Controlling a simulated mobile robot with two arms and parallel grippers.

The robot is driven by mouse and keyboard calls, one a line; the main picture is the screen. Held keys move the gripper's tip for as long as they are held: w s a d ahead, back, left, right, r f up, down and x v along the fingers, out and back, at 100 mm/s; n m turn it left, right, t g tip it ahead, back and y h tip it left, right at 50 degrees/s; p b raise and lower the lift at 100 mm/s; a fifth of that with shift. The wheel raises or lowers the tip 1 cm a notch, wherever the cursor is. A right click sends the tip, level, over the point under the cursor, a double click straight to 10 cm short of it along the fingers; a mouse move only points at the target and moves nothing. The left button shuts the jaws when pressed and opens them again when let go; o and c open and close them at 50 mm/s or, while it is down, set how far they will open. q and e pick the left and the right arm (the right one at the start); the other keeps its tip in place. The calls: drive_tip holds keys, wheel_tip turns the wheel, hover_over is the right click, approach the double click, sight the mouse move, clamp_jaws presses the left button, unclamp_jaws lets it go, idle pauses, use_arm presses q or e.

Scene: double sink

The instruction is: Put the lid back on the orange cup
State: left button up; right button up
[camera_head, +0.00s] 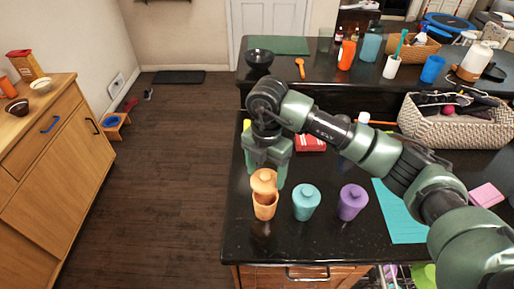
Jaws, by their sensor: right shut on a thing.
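The orange cup (265,210) stands on the black counter near its front left corner. Its open rim shows in front. The orange lid (264,181) is right at the back of the cup's opening, above and behind the front rim. I cannot tell whether lid and cup touch. My right gripper (266,172) points down over the cup and is shut on the lid; its fingers partly hide behind the lid. My left gripper is not in view.
A teal lidded cup (306,203) and a purple lidded cup (352,202) stand just right of the orange cup. A red box (310,143) is behind my right wrist. A teal sheet (399,212) and a woven basket (455,127) lie to the right.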

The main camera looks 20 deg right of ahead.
sight(266, 182)
drive_tip(key=shift+w, duration=0.3)
drive_tip(key=shift+s+r, duration=0.15)
drive_tip(key=shift+s, duration=0.5)
drive_tip(key=shift+s+b, duration=0.35)
drive_tip(key=shift+f, duration=0.4)
drive_tip(key=f+b, duration=0.1)
drive_tip(key=f, duration=0.1)
drive_tip(key=w+f+b, duration=0.1)
drive_tip(key=f, duration=0.1)
drive_tip(key=shift+b, duration=0.3)
drive_tip(key=shift+s+f+b, duration=0.25)
drive_tip(key=shift+f+b, duration=0.25)
drive_tip(key=shift+w+f, duration=0.1)
drive_tip(key=shift+w, duration=0.05)
